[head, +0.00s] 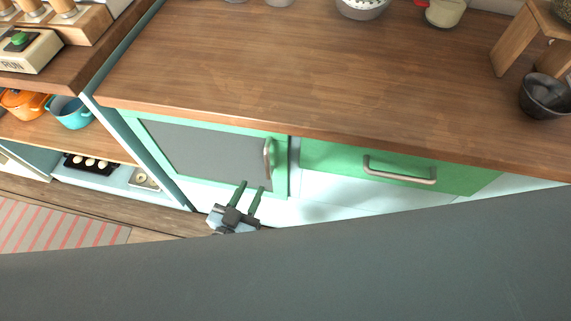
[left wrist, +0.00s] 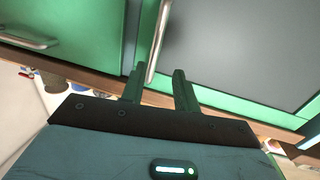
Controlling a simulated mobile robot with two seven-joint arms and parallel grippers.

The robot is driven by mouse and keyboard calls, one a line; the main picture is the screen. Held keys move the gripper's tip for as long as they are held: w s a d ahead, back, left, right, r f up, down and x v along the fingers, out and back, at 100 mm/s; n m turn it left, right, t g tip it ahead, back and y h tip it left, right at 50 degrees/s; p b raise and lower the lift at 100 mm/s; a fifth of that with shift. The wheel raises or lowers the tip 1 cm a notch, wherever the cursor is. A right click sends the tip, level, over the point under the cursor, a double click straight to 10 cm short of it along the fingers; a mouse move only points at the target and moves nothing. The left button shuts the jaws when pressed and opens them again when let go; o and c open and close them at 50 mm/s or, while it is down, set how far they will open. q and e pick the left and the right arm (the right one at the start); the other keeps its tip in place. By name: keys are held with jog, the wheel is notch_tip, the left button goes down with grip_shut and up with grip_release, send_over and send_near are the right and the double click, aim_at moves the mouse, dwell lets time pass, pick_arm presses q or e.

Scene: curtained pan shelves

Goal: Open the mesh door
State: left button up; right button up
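The mesh door (head: 200,150) is a grey panel in a green frame under the counter, and it looks shut. Its upright metal handle (head: 268,158) is near the door's right edge. My left gripper (head: 251,186) is open and empty, just below the handle in the head view. In the left wrist view the handle (left wrist: 161,35) runs down to the gap between the open fingers (left wrist: 158,70). I cannot tell whether the fingers reach around it; no grip shows. The door panel (left wrist: 235,45) fills the right of that view. My right gripper is not in view.
A green drawer (head: 400,168) with a horizontal handle (head: 400,171) is right of the door. The wooden counter (head: 300,70) above is mostly clear, with a dark bowl (head: 545,98) at the right. Open shelves with pots (head: 72,113) stand at the left.

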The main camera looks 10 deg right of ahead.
aim_at(266, 165)
pick_arm(q)
jog(key=shift+h, duration=0.4)
jog(key=shift+d+r+x, duration=0.1)
jog(key=shift+r+x, duration=0.05)
jog(key=shift+x, duration=1.4)
jog(key=shift+d+r+x, duration=0.1)
jog(key=shift+x, duration=1.45)
jog(key=shift+d+r+x, duration=0.1)
jog(key=shift+r+x, duration=0.05)
jog(key=shift+x, duration=1.4)
jog(key=shift+s, duration=0.25)
jog(key=shift+c, duration=0.4)
grip_shut()
